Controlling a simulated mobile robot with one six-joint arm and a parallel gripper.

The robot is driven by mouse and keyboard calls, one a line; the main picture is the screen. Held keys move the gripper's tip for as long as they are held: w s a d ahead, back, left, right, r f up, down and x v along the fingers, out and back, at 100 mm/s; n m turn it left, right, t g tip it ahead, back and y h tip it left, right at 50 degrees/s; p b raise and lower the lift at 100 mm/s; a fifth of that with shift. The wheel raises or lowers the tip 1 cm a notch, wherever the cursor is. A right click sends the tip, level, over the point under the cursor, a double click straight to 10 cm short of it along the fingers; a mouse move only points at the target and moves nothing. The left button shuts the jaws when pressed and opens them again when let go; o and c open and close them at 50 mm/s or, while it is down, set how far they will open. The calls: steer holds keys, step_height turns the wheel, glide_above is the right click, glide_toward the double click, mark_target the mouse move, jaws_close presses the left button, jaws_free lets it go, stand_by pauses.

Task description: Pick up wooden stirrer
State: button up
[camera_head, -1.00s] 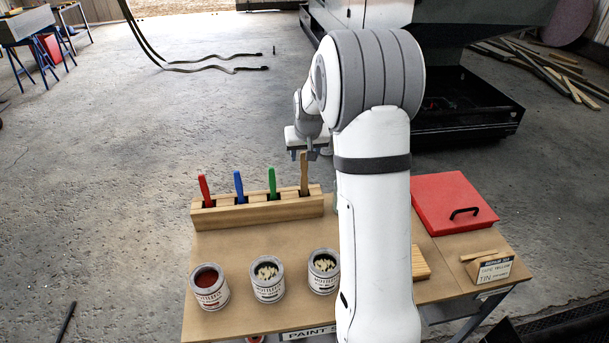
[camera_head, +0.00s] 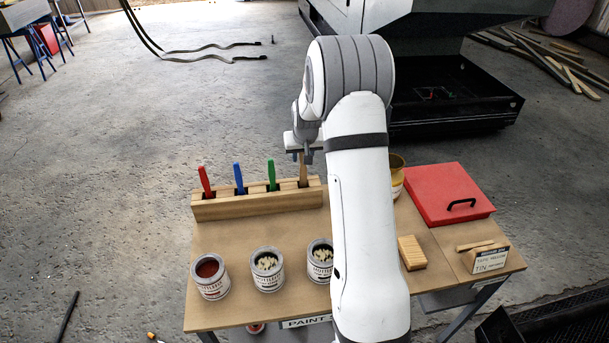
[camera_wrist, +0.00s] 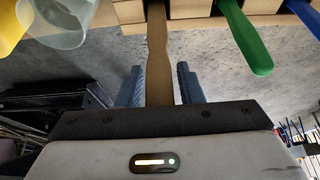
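The wooden stirrer (camera_head: 303,172) stands upright in the rightmost slot of the wooden rack (camera_head: 258,208). My gripper (camera_head: 304,157) is at the top of the stirrer. In the wrist view the brown stirrer (camera_wrist: 157,60) runs between the two blue-grey fingers of my gripper (camera_wrist: 161,85). The fingers are open, with a gap on each side of the stirrer. The stirrer's lower end is hidden in the rack.
Red (camera_head: 205,182), blue (camera_head: 239,179) and green (camera_head: 271,176) handles stand in the other slots. Open cans (camera_head: 210,278) line the table's front. A yellow can (camera_head: 397,178) stands right of the rack, partly behind my arm. A red case (camera_head: 448,194) lies at right.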

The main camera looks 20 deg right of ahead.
jaws_close()
